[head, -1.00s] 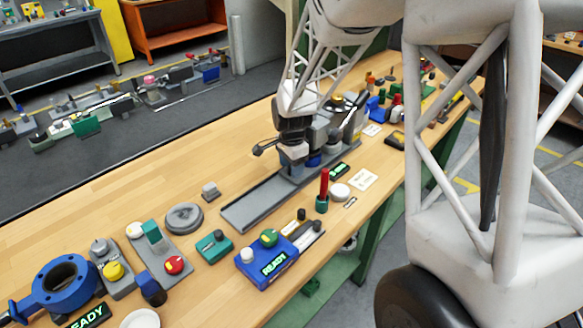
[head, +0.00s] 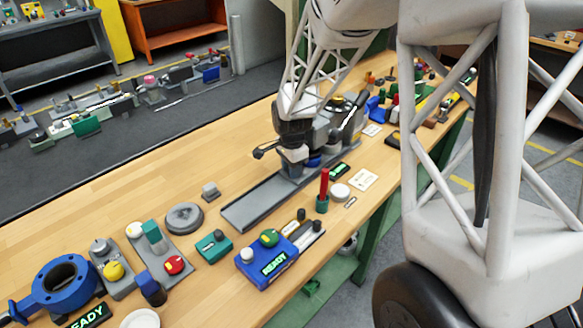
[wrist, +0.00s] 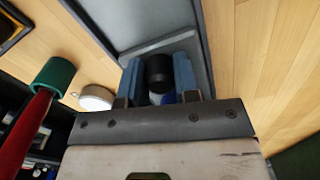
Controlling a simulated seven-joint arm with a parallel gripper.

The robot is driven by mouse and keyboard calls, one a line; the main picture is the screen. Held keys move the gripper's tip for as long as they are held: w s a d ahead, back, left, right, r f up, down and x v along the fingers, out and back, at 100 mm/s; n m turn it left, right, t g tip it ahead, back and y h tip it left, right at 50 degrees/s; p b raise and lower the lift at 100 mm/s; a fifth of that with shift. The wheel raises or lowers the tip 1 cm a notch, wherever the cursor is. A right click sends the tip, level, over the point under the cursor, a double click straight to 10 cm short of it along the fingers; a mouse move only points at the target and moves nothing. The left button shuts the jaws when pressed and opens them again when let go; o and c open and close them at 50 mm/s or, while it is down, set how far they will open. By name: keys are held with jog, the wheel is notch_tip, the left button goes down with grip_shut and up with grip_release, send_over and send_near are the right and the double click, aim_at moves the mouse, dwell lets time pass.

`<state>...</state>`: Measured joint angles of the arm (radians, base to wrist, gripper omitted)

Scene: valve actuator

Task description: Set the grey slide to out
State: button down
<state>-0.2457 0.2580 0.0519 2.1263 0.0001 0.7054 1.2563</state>
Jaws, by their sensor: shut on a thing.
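The grey slide's long flat track (head: 255,206) runs diagonally across the middle of the workbench, with its bare end toward the lower left. My gripper (head: 293,160) is low over the track, beside the grey housing at its upper right part. In the wrist view, my gripper (wrist: 158,85) has its two blue fingers on either side of a black round knob (wrist: 160,72), shut on it. The grey track (wrist: 150,22) extends beyond the knob. The knob's lower part and what it is fixed to are hidden by my gripper.
A red upright handle in a green base (head: 323,190) and a white round disc (head: 340,192) stand close to the track's right side. Bare wood lies left of the track.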

jog(key=shift+s+a, duration=0.1)
jog(key=s+a, duration=1.4)
jog(key=shift+s+a, duration=0.1)
jog(key=shift+a, duration=0.05)
jog(key=c, duration=0.8)
grip_release()
jog(key=shift+c, duration=0.2)
jog(key=shift+r, duration=0.1)
notch_tip(320, 180, up, 8)
jog(key=shift+f, duration=0.2)
